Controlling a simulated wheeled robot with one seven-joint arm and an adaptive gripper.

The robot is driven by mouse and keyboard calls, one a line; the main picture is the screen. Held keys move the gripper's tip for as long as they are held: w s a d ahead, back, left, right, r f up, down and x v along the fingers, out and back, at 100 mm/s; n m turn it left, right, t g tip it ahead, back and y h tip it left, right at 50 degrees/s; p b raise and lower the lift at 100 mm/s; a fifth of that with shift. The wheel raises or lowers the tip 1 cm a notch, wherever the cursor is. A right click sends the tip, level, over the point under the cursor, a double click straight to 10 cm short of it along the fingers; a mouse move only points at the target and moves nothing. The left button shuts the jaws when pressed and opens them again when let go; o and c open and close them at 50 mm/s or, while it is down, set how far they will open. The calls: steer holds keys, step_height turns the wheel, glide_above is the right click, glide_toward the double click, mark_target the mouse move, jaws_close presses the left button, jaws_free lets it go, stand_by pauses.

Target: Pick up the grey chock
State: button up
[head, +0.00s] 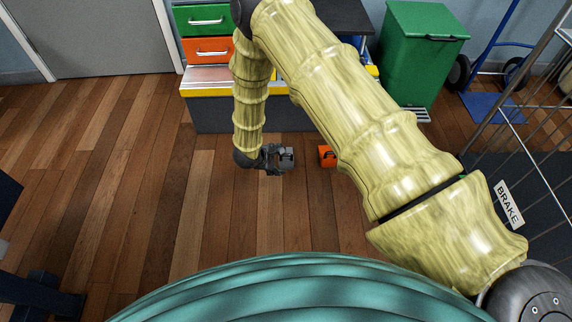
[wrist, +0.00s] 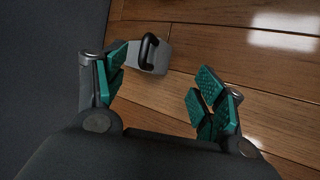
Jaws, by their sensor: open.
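The grey chock (wrist: 158,62) has a black handle on top and sits on the wood floor in the wrist view. It lies ahead of my gripper (wrist: 162,80), nearer the left finger than the right, and no finger is closed on it. My gripper is open, with green pads on both fingers. In the head view my gripper (head: 268,157) is low over the floor, and the chock (head: 287,154) shows as a small grey block at its right side. The gripper partly hides it there.
An orange chock (head: 327,157) stands on the floor to the right. A dark bench base (head: 215,118) lies behind, below green and orange drawers (head: 208,50). A green bin (head: 415,55) and a blue hand truck (head: 495,105) are further right.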

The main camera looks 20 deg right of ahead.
mark_target(289, 160)
steer(key=shift+w+b+x, duration=0.15)
steer(key=shift+b+x, duration=1.65)
steer(key=shift+x, duration=0.95)
steer(key=shift+w+b+x, duration=0.15)
steer(key=shift+b+x, duration=1.6)
steer(key=shift+x, duration=1)
steer(key=shift+d+r, duration=0.15)
steer(key=shift+r, duration=0.1)
steer(key=c, duration=1.4)
